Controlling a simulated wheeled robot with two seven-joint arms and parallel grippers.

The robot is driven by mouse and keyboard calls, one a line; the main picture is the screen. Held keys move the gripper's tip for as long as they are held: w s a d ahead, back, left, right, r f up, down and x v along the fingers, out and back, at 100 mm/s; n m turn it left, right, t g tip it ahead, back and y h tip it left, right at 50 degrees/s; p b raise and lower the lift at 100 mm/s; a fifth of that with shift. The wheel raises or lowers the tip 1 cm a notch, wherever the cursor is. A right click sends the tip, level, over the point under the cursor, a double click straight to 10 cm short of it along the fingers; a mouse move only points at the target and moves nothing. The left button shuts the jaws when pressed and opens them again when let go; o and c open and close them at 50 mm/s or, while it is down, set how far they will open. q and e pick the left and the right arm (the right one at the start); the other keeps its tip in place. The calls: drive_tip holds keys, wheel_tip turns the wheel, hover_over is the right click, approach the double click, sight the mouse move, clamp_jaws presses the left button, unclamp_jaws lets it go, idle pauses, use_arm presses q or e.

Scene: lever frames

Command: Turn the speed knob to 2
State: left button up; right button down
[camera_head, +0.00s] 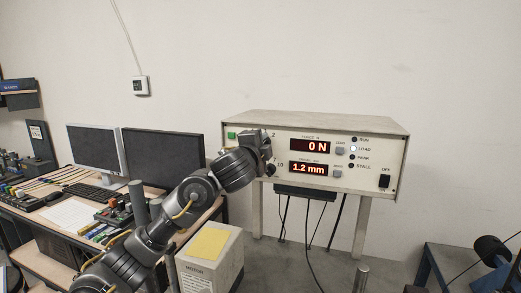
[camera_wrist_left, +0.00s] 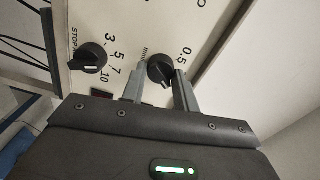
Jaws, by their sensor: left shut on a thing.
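The control box (camera_head: 350,187) stands against the wall, its front panel facing me. My left gripper (camera_head: 263,143) is at the panel's left end and hides the knob it holds there. In the left wrist view, my left gripper (camera_wrist_left: 162,80) has its two fingers on either side of a round black knob (camera_wrist_left: 159,67). The panel beside this knob is printed "mm/min" and "0.5". I cannot read its pointer setting. A second black knob (camera_wrist_left: 88,56), marked "STOP", stands apart to the left, with 3, 5, 7 and 10 printed between the knobs. My right gripper is not in view.
The panel displays read "0 N" (camera_head: 317,146) and "1.2 mm" (camera_head: 308,169). An on/off switch (camera_head: 384,181) is at the panel's right. Two monitors (camera_head: 163,150) stand on the desk at left. A pale box (camera_head: 213,265) is below my left arm. Cables hang under the control box.

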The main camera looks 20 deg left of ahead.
use_arm(q)
drive_tip(key=shift+m+b, duration=0.3)
drive_tip(key=shift+m, duration=0.5)
drive_tip(key=o, duration=1)
drive_tip(key=s+p, duration=0.1)
drive_tip(key=s, duration=0.2)
drive_tip(key=s+p, duration=0.1)
drive_tip(key=s, duration=0.3)
drive_tip(key=s+p, duration=0.2)
drive_tip(key=s, duration=0.1)
drive_tip(key=shift+s+a+f, duration=0.1)
drive_tip(key=shift+s+a, duration=0.25)
drive_tip(key=shift+s, duration=0.05)
